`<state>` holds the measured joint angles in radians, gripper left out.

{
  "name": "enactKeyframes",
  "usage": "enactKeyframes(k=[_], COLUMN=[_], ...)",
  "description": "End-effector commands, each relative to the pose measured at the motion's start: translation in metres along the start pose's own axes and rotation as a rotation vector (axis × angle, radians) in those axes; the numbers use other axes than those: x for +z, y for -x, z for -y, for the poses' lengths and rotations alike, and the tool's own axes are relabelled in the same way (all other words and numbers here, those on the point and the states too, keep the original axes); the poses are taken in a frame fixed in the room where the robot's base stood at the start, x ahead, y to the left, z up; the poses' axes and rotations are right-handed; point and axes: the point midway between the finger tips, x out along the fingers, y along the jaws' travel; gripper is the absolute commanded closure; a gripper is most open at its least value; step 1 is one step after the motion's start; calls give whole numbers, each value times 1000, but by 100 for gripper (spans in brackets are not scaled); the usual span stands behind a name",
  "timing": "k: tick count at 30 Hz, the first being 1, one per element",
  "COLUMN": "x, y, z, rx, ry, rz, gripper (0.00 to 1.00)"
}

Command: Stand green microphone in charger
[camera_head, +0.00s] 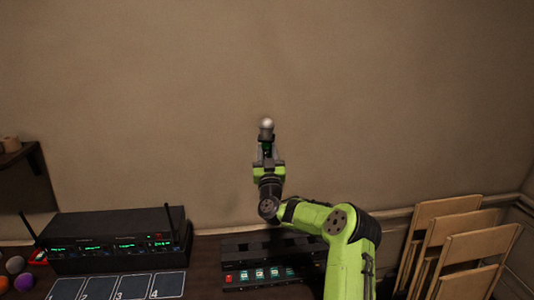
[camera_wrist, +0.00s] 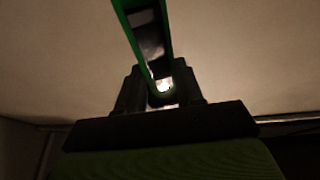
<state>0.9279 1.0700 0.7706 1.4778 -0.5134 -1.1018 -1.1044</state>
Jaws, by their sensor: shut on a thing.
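My gripper (camera_head: 266,155) is raised high in front of the wall, pointing up, and is shut on a microphone. The microphone's pale round head (camera_head: 266,125) sticks up above the fingers, roughly upright, with a bit of green showing between the fingers. In the wrist view a dark green-edged shaft (camera_wrist: 149,40) rises from between the dark jaws (camera_wrist: 160,95). The jaws hide part of its body. The charger appears to be the long black unit (camera_head: 235,251) on the desk, with a row of lit displays; my arm partly covers its right end.
A black receiver rack (camera_head: 120,262) with antennas and green displays stands on the left of the desk. Numbered cards (camera_head: 117,289) lie before it, and coloured balls (camera_head: 15,265) sit at far left. Folded wooden chairs (camera_head: 440,245) lean at the right. The air around my gripper is clear.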

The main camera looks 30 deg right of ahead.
Motion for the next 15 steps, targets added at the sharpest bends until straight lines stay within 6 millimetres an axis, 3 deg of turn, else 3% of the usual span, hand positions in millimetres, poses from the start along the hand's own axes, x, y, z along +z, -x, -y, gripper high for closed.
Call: enactKeyframes(k=[15], x=[60], y=[25], z=[1], rx=[0], ry=[0], rz=[1], gripper=[100])
